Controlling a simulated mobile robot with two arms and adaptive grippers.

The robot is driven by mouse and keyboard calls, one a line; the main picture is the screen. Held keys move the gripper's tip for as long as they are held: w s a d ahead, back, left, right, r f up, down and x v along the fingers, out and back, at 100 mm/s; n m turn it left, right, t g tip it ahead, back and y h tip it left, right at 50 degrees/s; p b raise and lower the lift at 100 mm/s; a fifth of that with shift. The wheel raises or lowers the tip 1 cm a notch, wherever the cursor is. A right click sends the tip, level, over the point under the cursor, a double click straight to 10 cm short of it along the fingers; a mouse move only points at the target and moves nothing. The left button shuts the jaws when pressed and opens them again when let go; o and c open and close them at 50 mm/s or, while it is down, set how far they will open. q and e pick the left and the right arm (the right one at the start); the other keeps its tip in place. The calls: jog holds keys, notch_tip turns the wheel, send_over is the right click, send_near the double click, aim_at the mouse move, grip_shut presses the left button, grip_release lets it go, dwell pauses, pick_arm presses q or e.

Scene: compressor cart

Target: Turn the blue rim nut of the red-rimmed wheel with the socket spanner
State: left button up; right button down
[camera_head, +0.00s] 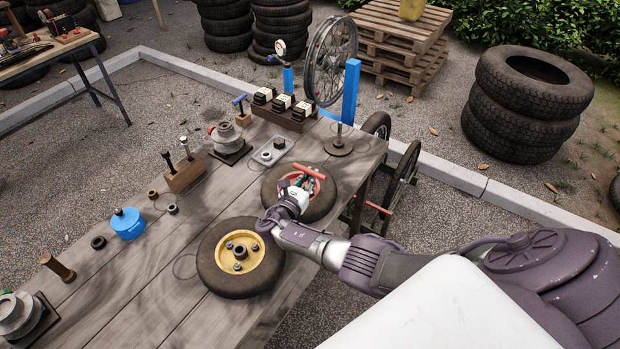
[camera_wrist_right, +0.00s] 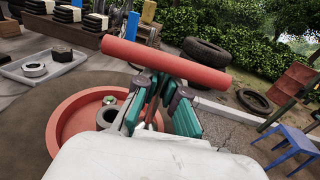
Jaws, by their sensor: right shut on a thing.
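The red-rimmed wheel (camera_head: 327,203) lies flat on the wooden workbench, partly covered by my right gripper (camera_head: 304,184). Its red rim (camera_wrist_right: 75,112) and dark centre hub show in the right wrist view. The blue rim nut cannot be singled out. My right gripper is shut on the socket spanner (camera_head: 310,171), below its red cross handle (camera_wrist_right: 165,62), over the wheel. The spanner's lower end is hidden, so I cannot tell whether it touches a nut. My left gripper is out of view.
A yellow-rimmed wheel (camera_head: 262,270) lies close by on the workbench (camera_head: 140,275). A grey tray (camera_head: 268,153) with a ring, a wooden tool block (camera_head: 184,178) and a blue round part (camera_head: 128,226) stand further left.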

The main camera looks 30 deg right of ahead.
jog(key=shift+m+g+b, duration=0.3)
jog(key=shift+g, duration=0.2)
jog(key=shift+h, duration=0.3)
jog(key=shift+f+m+g+b, duration=0.15)
jog(key=shift+m+g+b, duration=0.3)
jog(key=shift+b, duration=0.25)
jog(key=shift+g+h, duration=0.3)
jog(key=shift+g, duration=0.05)
jog(key=shift+r+p, duration=0.2)
jog(key=shift+p, duration=0.1)
jog(key=shift+f+t, duration=0.1)
jog(key=shift+t, duration=0.3)
